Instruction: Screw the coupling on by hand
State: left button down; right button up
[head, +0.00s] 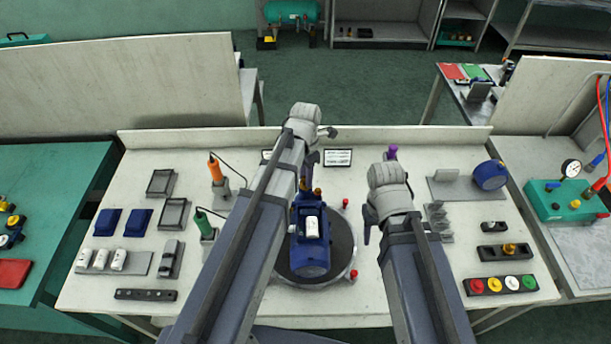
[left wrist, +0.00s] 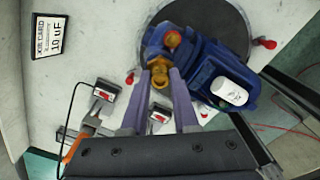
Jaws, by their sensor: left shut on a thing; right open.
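The blue pump (head: 310,262) lies on a dark round turntable (head: 343,240) in the middle of the bench, with a white label or cap on top. My left gripper (left wrist: 159,80) is shut on the brass coupling (left wrist: 158,66) at the pump's end. The coupling is at or against the pump's port; I cannot tell how far it is threaded. An orange-brown fitting (left wrist: 172,40) stands beside it on the pump (left wrist: 207,65). In the head view my left arm partly hides this spot. My right gripper (head: 369,225) is open, right of the turntable, mostly hidden by its wrist.
Red knobs (head: 354,274) sit around the turntable rim. Trays and blue blocks (head: 107,222) lie further left. A grey bracket (head: 440,222) and colored buttons (head: 495,284) are at right.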

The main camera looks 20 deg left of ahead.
dwell(0.3)
pick_arm(q)
jog(key=m, duration=0.3)
dwell(0.3)
jog(key=shift+m, duration=1.9)
jog(key=shift+m, duration=1.7)
jog(key=shift+m, duration=1.8)
